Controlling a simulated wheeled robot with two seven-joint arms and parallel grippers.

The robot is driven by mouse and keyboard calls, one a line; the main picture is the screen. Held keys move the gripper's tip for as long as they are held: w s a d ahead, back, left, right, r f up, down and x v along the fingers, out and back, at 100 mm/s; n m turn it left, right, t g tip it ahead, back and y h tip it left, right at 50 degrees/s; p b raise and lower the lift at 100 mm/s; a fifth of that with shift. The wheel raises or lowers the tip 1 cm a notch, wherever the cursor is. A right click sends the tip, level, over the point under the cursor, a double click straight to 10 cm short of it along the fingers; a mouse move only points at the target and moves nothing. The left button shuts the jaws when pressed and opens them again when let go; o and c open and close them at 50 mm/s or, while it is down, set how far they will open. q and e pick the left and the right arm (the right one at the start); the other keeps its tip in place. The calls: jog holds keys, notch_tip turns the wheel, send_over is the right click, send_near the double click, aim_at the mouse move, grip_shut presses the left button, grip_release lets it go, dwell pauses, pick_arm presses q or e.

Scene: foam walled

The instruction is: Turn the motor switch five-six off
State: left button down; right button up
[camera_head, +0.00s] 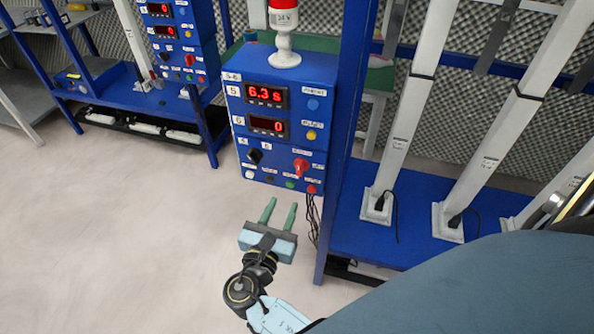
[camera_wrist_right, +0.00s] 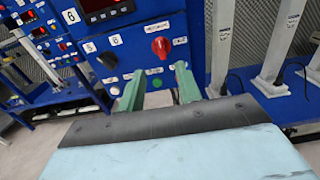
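A blue control box (camera_head: 234,140) labelled 5-6 stands in the middle of the head view. Low on its front are a red rotary knob (camera_head: 300,165) and a black knob (camera_head: 255,156); the small labels are too blurred to read, so I cannot name the motor switch by its label. In the right wrist view the red knob (camera_wrist_right: 161,46) is right of the black knob (camera_wrist_right: 107,60). My right gripper (camera_head: 280,204) is open and empty, its green fingers apart, just below the box and pointing towards it. In the wrist view the fingers (camera_wrist_right: 161,80) lie below the red knob, not touching it. My left gripper is not in view.
Two lit red displays (camera_head: 267,95) and several small buttons share the panel. A red-topped lamp (camera_head: 284,25) stands on the box. A blue post (camera_head: 345,130) and rack with white columns (camera_head: 412,110) stand close on the right. Floor (camera_head: 130,230) is clear on the left.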

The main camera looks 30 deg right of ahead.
aim_at(299, 169)
jog(key=x, duration=1.1)
jog(key=shift+w+d+f, duration=0.1)
jog(key=shift+w+d, duration=0.15)
grip_shut()
